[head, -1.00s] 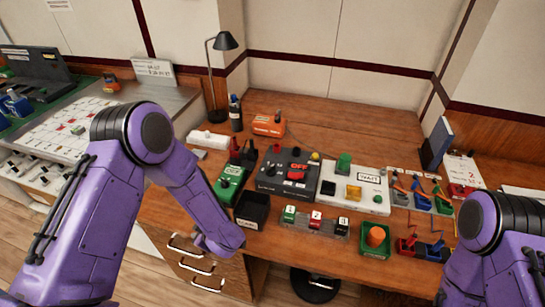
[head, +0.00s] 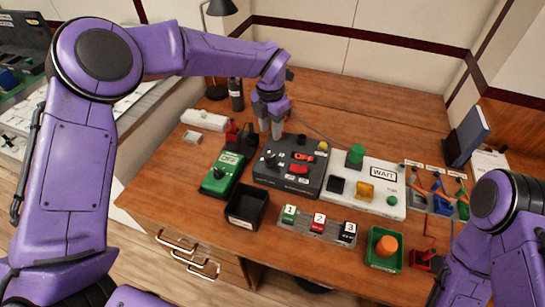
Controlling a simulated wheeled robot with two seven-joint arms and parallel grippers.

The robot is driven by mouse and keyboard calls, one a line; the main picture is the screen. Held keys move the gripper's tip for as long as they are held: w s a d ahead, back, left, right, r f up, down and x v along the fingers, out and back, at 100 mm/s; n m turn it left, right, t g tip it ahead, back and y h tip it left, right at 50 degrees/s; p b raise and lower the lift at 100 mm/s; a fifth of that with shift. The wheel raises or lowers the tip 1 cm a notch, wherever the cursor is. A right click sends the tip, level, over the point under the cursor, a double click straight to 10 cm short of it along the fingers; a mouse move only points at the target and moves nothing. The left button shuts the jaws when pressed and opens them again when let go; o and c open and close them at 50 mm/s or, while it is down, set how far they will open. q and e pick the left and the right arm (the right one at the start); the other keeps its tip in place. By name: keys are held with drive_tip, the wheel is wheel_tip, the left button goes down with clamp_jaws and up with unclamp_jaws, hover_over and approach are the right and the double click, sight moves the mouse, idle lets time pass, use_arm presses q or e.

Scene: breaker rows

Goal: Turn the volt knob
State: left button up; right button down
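I cannot read which knob is labelled volt. My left gripper (head: 271,134) points down at the back-left edge of the black box, its two fingers a little apart. It hides that corner, and contact cannot be told. My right arm is at the lower right; its gripper is out of view.
A black bin (head: 246,208) and numbered blocks (head: 318,222) stand in front of the box. A white "WAIT" panel (head: 378,205) is at its right, and a green tray (head: 384,262) is at the front right. The desk behind is mostly clear.

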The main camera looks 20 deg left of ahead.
sight(271, 157)
use_arm(q)
drive_tip(key=f, duration=0.3)
drive_tip(key=f+p, duration=0.1)
drive_tip(key=f, duration=0.3)
drive_tip(key=f+p, duration=0.1)
drive_tip(key=f, duration=0.2)
drive_tip(key=shift+s+f, duration=0.25)
drive_tip(key=shift+f, duration=0.05)
drive_tip(key=shift+w+f, duration=0.1)
drive_tip(key=shift+f, duration=0.35)
drive_tip(key=shift+c, duration=0.3)
clamp_jaws()
